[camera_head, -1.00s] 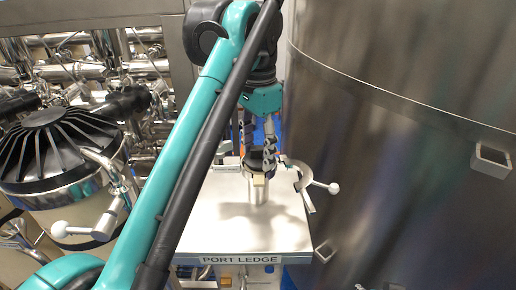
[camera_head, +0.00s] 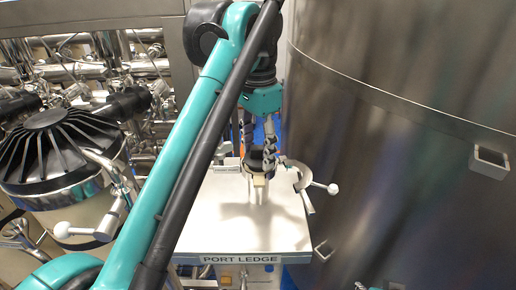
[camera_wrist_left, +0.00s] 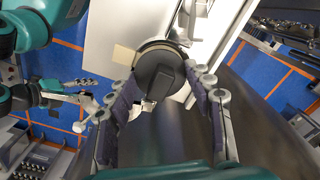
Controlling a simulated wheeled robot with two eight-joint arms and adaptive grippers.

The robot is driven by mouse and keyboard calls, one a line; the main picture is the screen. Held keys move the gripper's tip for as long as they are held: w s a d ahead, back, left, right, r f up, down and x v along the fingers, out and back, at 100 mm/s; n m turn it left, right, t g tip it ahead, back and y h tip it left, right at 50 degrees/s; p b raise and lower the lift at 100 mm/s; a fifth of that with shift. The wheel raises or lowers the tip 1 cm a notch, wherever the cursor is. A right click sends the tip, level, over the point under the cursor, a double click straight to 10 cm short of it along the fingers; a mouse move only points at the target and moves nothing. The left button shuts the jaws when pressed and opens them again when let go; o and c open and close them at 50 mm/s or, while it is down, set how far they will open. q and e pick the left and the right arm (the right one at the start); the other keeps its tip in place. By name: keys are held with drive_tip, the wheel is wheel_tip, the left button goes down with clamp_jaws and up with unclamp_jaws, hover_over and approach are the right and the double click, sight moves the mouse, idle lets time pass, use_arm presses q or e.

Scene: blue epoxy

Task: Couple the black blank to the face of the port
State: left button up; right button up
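The black blank (camera_head: 256,157) is a round black disc with a raised bar, seen from above in the left wrist view (camera_wrist_left: 157,72). It sits at the top of the upright metal port (camera_head: 260,192) on the port ledge; I cannot tell whether the faces touch all round. My left gripper (camera_head: 258,150) points down, its two fingers at opposite sides of the blank; in the wrist view the fingertips (camera_wrist_left: 164,74) meet its rim. An open clamp (camera_head: 298,172) with a white ball handle is beside the port on the right. My right gripper (camera_wrist_left: 86,91) shows small in the wrist view, its fingers apart.
The white ledge (camera_head: 225,225) is bare in front of the port. A large steel tank (camera_head: 410,160) stands close on the right with square brackets. A ribbed black-topped vessel (camera_head: 55,155) and pipes crowd the left.

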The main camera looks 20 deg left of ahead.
sight(258, 147)
use_arm(q)
drive_tip(key=o, duration=0.5)
wheel_tip(258, 147, up, 3)
drive_tip(key=shift+r+p, duration=0.2)
drive_tip(key=shift+p, duration=0.15)
drive_tip(key=shift+r, duration=0.8)
